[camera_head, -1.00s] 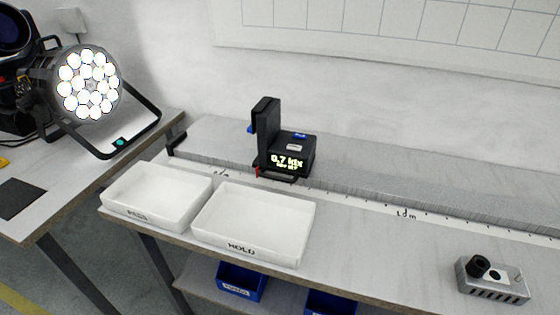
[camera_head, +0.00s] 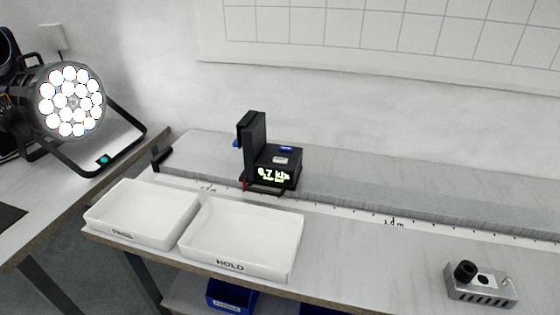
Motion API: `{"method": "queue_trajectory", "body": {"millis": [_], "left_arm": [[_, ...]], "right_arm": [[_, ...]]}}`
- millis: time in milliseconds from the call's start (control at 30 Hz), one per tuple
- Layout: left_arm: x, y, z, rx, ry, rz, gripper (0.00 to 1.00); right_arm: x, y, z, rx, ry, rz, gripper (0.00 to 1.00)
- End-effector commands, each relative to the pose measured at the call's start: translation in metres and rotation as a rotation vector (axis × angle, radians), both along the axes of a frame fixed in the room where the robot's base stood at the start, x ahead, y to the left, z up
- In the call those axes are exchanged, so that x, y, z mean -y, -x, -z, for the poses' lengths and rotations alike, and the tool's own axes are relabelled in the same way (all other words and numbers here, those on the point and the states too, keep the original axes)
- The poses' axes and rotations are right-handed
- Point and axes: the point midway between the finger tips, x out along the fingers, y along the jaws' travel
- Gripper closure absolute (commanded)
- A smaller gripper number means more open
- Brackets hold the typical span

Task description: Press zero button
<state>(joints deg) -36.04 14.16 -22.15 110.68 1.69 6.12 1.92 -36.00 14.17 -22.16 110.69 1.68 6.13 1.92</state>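A black meter (camera_head: 276,168) with an upright back plate stands on the grey rail along the back of the bench. Its lit display reads about 0.7 with a unit that looks like klx. A blue button (camera_head: 286,149) and a pale label (camera_head: 281,160) are on its top face. A small red part shows at its lower left. I cannot read any zero marking on it. A metal box (camera_head: 481,287) with a black knob and a dark round spot on top sits at the front right of the bench. Neither of my grippers is in view.
Two empty white trays, one marked PASS (camera_head: 137,239) and one marked HOLD (camera_head: 246,268), stand left of centre. A lit par can (camera_head: 72,103) stands on the left table. Blue bins (camera_head: 231,298) sit below. The bench (camera_head: 380,258) between HOLD tray and metal box is clear.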

Motion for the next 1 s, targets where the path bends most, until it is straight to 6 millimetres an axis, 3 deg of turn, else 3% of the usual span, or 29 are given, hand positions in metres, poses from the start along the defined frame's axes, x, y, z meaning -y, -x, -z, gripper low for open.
{"method": "queue_trajectory", "body": {"millis": [133,700,1000], "left_arm": [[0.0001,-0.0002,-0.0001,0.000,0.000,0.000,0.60],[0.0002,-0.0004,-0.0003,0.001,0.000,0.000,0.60],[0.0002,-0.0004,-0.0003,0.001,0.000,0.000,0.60]], "right_arm": [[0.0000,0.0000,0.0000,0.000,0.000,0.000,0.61],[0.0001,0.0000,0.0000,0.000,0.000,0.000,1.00],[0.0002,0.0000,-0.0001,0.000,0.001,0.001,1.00]]}}
